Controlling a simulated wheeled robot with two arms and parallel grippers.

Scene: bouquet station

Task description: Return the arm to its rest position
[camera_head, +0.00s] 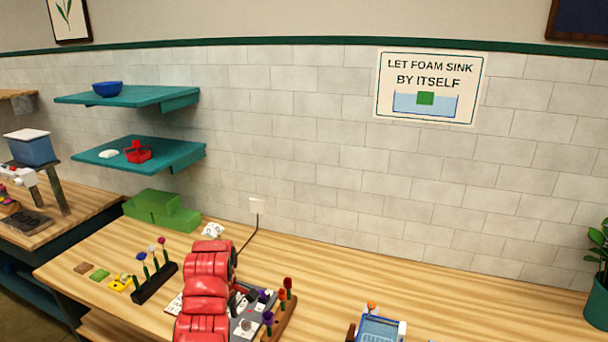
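A red, segmented arm (205,285), which looks like mine, rises from the bottom edge left of the middle, over the wooden counter (320,285). I cannot make out gripper fingers on it; its end may be hidden behind its own links. No second arm shows. A black rack (155,284) to its left holds upright flowers with blue, white and magenta heads. A wooden rack (287,318) to its right holds dark red and purple flowers.
Green blocks (160,210) stand by the wall. Small coloured pieces (100,275) lie at the counter's left. A blue container (380,326) is at the bottom edge. The right counter is mostly clear.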

